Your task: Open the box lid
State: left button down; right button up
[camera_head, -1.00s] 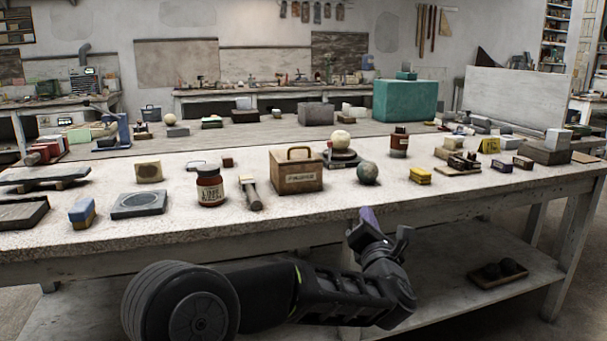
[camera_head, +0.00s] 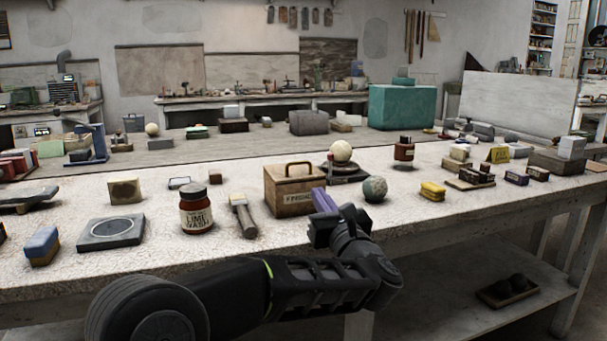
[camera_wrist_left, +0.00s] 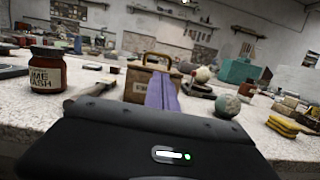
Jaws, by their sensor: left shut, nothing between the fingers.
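The wooden box (camera_head: 283,192) stands on the pale stone-topped bench, with its lid closed and a brass-coloured handle on top. It also shows in the left wrist view (camera_wrist_left: 137,85), partly hidden by the fingers. My left gripper (camera_head: 322,198) is in front of the box's right side, with its purple fingers shut and empty, pointing toward the box. In the left wrist view the shut fingers (camera_wrist_left: 162,92) overlap the box's front right part. I cannot tell whether they touch it. My right gripper is not in view.
A yellow block (camera_head: 432,191) is farther right.

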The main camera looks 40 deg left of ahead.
aim_at(293, 164)
pick_arm(q)
jog(key=shift+w+a, duration=0.1)
jog(key=x, duration=0.9)
jog(key=shift+w+a, duration=0.2)
jog(key=shift+a, duration=0.1)
jog(key=shift+r, duration=0.15)
